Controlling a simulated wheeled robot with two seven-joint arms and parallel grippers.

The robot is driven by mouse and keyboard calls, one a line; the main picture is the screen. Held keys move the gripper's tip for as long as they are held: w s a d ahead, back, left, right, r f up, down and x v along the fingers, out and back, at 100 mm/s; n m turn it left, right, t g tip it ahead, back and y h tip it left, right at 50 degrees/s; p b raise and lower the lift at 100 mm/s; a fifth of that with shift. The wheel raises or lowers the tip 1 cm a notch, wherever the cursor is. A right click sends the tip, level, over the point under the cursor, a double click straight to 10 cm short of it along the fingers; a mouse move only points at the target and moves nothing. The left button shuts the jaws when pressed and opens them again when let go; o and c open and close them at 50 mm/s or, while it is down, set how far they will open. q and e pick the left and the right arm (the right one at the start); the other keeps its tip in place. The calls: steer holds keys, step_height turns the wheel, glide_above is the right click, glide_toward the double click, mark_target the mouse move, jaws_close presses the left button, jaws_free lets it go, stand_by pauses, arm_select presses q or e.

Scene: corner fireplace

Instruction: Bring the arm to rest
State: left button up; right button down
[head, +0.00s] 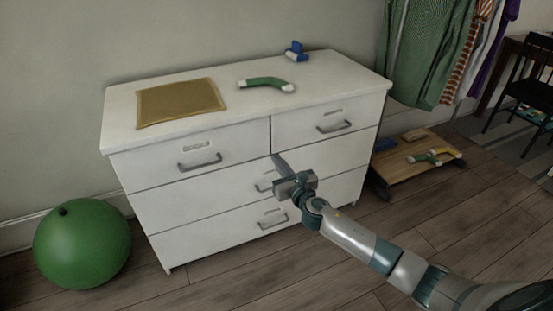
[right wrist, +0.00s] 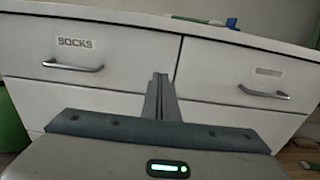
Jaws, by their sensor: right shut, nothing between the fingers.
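My right arm reaches in from the lower right in the head view. My right gripper (head: 277,160) is shut and empty in front of the white dresser (head: 224,226). In the right wrist view the closed fingers (right wrist: 160,84) point at the dresser front, near the seam between the two top drawers. The left top drawer (right wrist: 75,53) has a label reading SOCKS, and all the drawers look closed. I cannot tell the exact gap between fingertips and dresser. My left gripper is not in view.
On the dresser top lie a mustard cloth (head: 180,102), a green-and-white curved item (head: 266,83) and a blue item (head: 296,52). A green ball (head: 82,243) is at left. A low wooden rack (head: 408,170) and hanging clothes (head: 425,60) are at right. Floor is open in front.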

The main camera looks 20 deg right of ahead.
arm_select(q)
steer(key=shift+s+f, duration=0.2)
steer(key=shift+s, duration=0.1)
